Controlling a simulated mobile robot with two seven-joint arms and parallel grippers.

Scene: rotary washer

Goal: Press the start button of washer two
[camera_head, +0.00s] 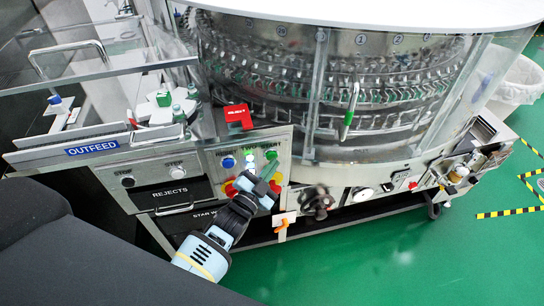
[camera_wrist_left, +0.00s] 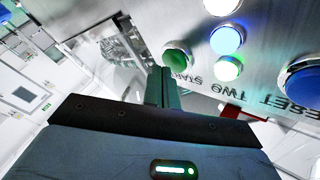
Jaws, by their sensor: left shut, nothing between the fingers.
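The washer's front panel carries coloured buttons. A green button (camera_head: 271,155) sits at the panel's upper right in the head view, under a label I cannot fully read. My left gripper (camera_head: 269,169) is shut and empty, its fingertips just below that green button. In the left wrist view, the shut fingers (camera_wrist_left: 163,86) point at a green button (camera_wrist_left: 178,58) and partly overlap its lower edge; I cannot tell whether they touch it. Inverted lettering there includes "RESET TWO". My right gripper is not in view.
A blue button (camera_head: 228,162) and lit buttons sit left of the green one; red and yellow buttons lie below. A red box (camera_head: 238,116) stands above the panel. A dark hand wheel (camera_head: 318,202) juts out to the right. Green floor (camera_head: 400,265) is open in front.

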